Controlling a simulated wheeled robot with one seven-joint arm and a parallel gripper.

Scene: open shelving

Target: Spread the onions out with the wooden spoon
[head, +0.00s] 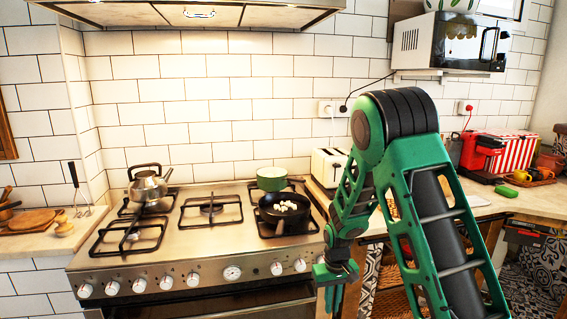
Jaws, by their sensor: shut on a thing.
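White onion pieces (285,206) lie in a small cluster in the black frying pan (268,214). The pan sits on the front right burner of the stove, with its handle toward the front. My green gripper (334,298) points down in front of the stove's right front edge, lower than the pan and to its right. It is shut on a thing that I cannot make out. I cannot clearly pick out the wooden spoon.
A green pot (272,179) stands behind the pan, and a steel kettle (148,186) on the back left burner. A white toaster (328,166) stands right of the stove, partly behind my arm. Wooden boards (30,221) lie on the left counter. The middle burner (211,209) is clear.

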